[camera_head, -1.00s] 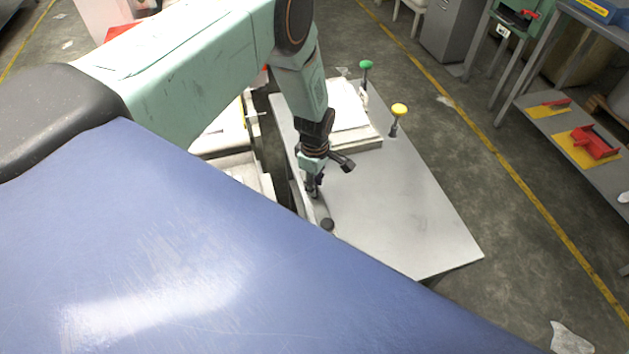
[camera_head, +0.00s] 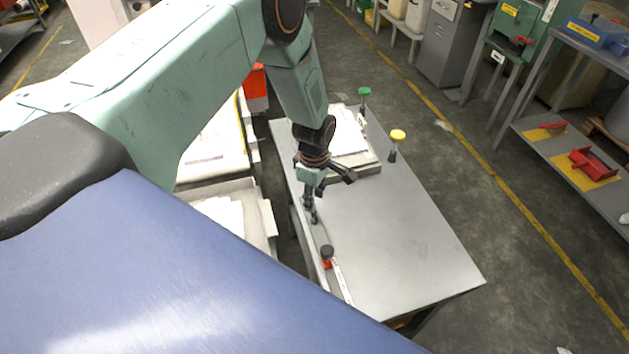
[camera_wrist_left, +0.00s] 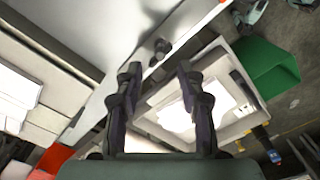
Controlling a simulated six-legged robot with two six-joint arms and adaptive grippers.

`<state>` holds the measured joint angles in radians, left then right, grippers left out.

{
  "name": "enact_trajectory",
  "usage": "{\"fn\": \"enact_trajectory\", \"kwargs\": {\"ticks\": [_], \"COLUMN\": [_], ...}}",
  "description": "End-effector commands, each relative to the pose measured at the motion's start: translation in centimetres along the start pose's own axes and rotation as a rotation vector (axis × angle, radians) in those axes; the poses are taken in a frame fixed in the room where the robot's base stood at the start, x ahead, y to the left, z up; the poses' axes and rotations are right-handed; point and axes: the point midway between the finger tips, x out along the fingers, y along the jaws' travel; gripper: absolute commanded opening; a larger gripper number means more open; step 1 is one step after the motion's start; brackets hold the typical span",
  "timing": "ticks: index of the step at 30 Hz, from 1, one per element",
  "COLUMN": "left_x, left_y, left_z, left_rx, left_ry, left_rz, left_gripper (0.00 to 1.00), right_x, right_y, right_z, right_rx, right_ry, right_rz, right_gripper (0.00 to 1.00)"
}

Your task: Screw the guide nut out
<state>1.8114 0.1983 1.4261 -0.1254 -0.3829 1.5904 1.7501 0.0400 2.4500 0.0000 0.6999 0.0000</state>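A dark round knob, which looks like the guide nut (camera_head: 326,251), stands on the long edge of the grey table. A red piece and a pale rail with markings show beside it. The same knob seems to show in the left wrist view (camera_wrist_left: 161,47), ahead of the fingertips. My left gripper (camera_head: 311,216) points down over the table edge, a little behind the knob and apart from it. In the left wrist view its two fingers (camera_wrist_left: 158,80) are spread with nothing between them. My right gripper is not in view.
The grey table (camera_head: 410,235) is mostly bare. A pale stack (camera_head: 352,140) lies at its back, near a green knob (camera_head: 364,92) and a yellow knob (camera_head: 398,136) on posts. A pale tray (camera_head: 232,190) is left of the table.

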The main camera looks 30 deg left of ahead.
Motion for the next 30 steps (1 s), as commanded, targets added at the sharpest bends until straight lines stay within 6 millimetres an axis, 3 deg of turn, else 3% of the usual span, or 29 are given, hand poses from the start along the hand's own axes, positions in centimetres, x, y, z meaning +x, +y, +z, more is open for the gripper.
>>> {"fn": "enact_trajectory", "kwargs": {"ticks": [6,12,30], "left_x": [-4.3,-6.4,-6.9], "left_y": [0.1,0.0,0.0], "left_z": [0.0,0.0,0.0], "left_rx": [-0.001,-0.002,-0.002], "left_ry": [-0.001,0.0,0.0], "left_rz": [0.002,0.0,-0.001], "left_gripper": [0.39,0.39,0.39], "right_x": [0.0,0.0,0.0], "right_y": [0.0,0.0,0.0], "right_z": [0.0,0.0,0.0], "right_rx": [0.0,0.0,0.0], "right_ry": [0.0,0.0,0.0], "right_rz": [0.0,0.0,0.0], "right_gripper": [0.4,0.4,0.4]}}
